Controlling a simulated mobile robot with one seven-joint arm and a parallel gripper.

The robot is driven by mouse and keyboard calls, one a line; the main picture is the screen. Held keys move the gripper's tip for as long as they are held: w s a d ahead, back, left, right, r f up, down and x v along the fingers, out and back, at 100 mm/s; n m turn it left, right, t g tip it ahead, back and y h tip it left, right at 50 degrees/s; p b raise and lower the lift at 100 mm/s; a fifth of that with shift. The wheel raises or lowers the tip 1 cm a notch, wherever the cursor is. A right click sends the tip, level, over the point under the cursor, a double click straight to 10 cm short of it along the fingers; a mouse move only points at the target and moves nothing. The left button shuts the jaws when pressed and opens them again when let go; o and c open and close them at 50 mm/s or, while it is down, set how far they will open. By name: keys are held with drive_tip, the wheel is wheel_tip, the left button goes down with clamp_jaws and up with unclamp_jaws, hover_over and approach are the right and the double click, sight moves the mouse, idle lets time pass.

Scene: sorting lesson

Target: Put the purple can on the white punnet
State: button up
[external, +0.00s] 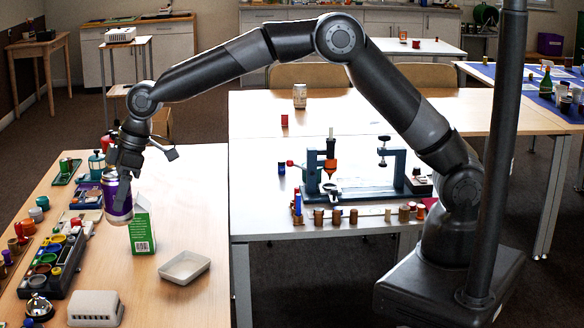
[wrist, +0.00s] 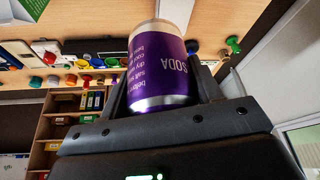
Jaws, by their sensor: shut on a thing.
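The purple can (external: 118,203), with silver ends, is held upright in my gripper (external: 122,176) above the left table. In the wrist view my gripper (wrist: 165,92) is shut around the can (wrist: 160,62), a finger on either side, and the word SODA shows on it. A white ribbed box (external: 95,309), which looks like an upturned punnet, stands at the table's front, below the can in the picture. It is apart from the can and my gripper. I cannot make it out in the wrist view.
A green and white carton (external: 142,228) stands close right of the can. A shallow white dish (external: 184,267) lies at the table's right. A dark tray of colourful pieces (external: 55,262) and a silver bell (external: 39,306) are at left. Bare wood lies between the ribbed box and the dish.

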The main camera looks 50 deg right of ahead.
drive_tip(key=f, duration=0.4)
drive_tip(key=shift+w+d+f, duration=0.15)
drive_tip(key=shift+d, duration=0.05)
drive_tip(key=shift+a+f, duration=0.2)
drive_tip(key=shift+f, duration=0.1)
hover_over(103, 307)
wheel_tip(103, 307, down, 7)
drive_tip(key=shift+f, duration=1.9)
drive_tip(key=shift+f, duration=0.1)
drive_tip(key=o, duration=0.9)
drive_tip(key=shift+o, duration=0.2)
